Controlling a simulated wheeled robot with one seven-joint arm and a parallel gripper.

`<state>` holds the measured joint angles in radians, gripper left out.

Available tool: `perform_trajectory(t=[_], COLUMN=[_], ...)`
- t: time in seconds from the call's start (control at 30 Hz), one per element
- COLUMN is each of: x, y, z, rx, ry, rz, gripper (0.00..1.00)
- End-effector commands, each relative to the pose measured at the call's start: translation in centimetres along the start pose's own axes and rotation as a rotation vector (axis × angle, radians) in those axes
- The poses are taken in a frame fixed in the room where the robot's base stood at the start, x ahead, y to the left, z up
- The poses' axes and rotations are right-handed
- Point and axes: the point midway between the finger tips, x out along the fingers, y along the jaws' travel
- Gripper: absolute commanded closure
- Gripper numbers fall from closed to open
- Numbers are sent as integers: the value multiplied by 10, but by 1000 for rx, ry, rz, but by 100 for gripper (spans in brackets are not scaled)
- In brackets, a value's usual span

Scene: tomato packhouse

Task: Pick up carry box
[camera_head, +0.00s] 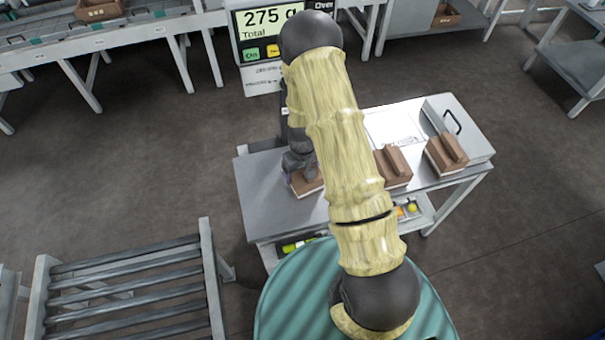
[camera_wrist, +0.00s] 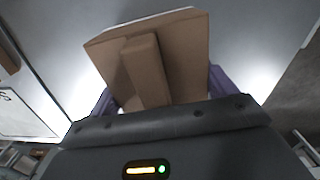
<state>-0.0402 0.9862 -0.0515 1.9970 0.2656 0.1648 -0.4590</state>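Three brown carry boxes with raised handle blocks stand in a row on the grey worktable (camera_head: 262,205). My gripper (camera_head: 299,163) is low over the leftmost carry box (camera_head: 308,186), partly covering it. In the wrist view this carry box (camera_wrist: 182,55) lies slightly turned between my gripper's purple fingers (camera_wrist: 161,88). The fingers are wide apart, one on each side, and not closed on its narrow handle; their tips are partly hidden. The middle carry box (camera_head: 397,172) and right carry box (camera_head: 445,155) stand apart to the right. My arm covers part of the table.
A white sheet (camera_head: 392,124) and a grey case with a black handle (camera_head: 467,135) are on the table. A scale display (camera_head: 268,22) reads 275 g behind it. A roller conveyor (camera_head: 130,290) is at the lower left. Open floor lies left of the table.

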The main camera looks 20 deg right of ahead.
Motion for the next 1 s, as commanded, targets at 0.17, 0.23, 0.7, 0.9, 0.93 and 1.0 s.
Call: perform_trajectory(t=[0.17,0.23,0.7,0.9,0.93,1.0], x=[0,-1,-59,-91,-94,-98], y=[0,0,0,0,0,0], z=[0,0,-1,-1,-1,-1], rx=[0,0,-1,-1,-1,-1], ry=[1,1,5,4,3,2], rz=[0,0,1,1,1,0], gripper=[48,48,48,48,48,48])
